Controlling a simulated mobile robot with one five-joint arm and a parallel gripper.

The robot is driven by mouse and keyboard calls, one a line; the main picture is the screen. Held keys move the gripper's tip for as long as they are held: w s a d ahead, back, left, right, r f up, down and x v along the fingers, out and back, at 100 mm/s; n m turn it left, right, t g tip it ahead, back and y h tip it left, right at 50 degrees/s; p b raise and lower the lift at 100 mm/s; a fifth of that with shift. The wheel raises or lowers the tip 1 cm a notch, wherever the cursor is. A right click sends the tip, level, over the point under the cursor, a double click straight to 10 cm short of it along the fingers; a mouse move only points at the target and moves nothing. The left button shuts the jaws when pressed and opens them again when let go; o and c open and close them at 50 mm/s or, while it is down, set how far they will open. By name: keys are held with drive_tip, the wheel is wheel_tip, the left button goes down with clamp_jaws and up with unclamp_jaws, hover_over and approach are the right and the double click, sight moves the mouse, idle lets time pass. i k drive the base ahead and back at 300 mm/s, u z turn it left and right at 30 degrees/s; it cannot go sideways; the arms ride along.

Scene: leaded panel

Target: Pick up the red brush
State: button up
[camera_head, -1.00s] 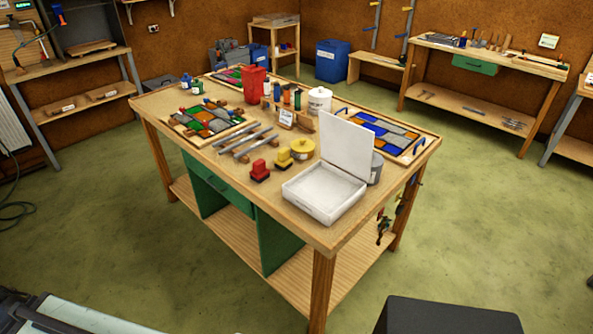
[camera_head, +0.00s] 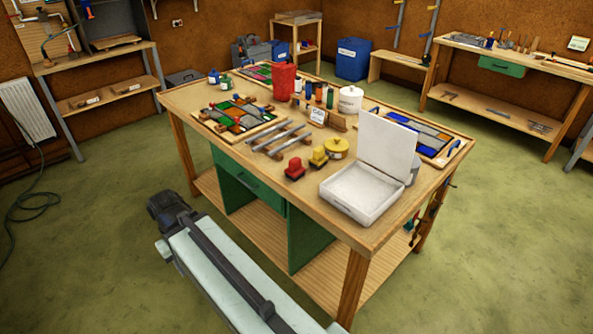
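A red brush-like block (camera_head: 294,169) with a wide base and a narrower top stands on the workbench (camera_head: 232,165), near its front edge. It is small in the picture, and its bristles cannot be made out. A similar yellow one (camera_head: 318,157) stands just to its right. Part of my arm reaches in from the bottom, ending in a dark joint in front of the bench's left side, below the bench top and well apart from the red brush. No gripper fingers can be made out.
An open white box (camera_head: 356,190) with its lid raised stands right of the brushes. Metal bars (camera_head: 280,138) and a coloured glass panel (camera_head: 238,117) lie to the left.

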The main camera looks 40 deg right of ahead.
sight(295, 172)
drive_tip(key=z, duration=0.05)
drive_tip(key=i, duration=1)
drive_tip(key=u, duration=0.05)
